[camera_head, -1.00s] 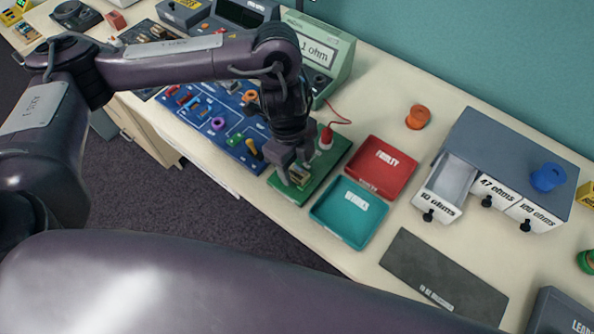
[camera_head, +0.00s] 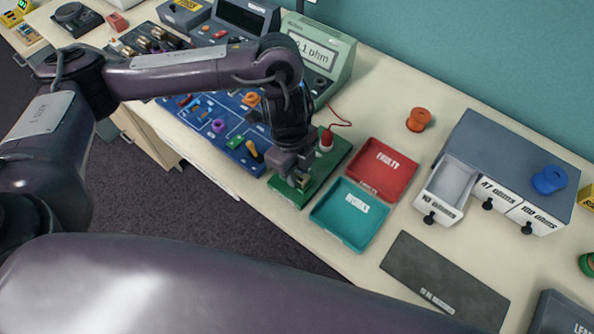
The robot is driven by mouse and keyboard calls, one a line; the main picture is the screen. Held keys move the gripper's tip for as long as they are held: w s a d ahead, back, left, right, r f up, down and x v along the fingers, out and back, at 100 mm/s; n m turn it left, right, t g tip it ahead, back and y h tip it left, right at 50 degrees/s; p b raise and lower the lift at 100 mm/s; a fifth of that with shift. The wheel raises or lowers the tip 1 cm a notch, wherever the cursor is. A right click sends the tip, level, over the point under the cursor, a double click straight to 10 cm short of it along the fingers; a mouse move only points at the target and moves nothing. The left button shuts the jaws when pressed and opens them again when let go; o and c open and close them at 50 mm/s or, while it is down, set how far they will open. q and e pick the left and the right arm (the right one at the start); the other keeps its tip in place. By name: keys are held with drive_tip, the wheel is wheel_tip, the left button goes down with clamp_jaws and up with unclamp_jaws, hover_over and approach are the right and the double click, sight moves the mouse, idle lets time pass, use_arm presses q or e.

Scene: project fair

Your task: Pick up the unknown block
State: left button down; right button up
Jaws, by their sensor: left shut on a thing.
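My left gripper (camera_head: 294,177) points down over the green test board (camera_head: 332,162) on the table. It is shut on the unknown block (camera_head: 304,180), a small thing that shows only in part between the fingers. The fingers hide most of it, and I cannot tell if it still touches the board. My right gripper is not in view.
A red "FAULTY" tray (camera_head: 385,165) and a teal "WORKS" tray (camera_head: 349,215) stand right of the board. The grey drawer unit (camera_head: 503,150) has its "10 ohms" drawer (camera_head: 445,190) open. A red-knobbed lead (camera_head: 326,140) stands behind the gripper. A dark mat (camera_head: 440,279) lies in front.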

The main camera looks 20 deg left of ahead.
sight(297, 173)
use_arm(q)
drive_tip(key=shift+r, duration=0.15)
wheel_tip(297, 173, up, 23)
drive_tip(key=p, duration=0.5)
idle(0.6)
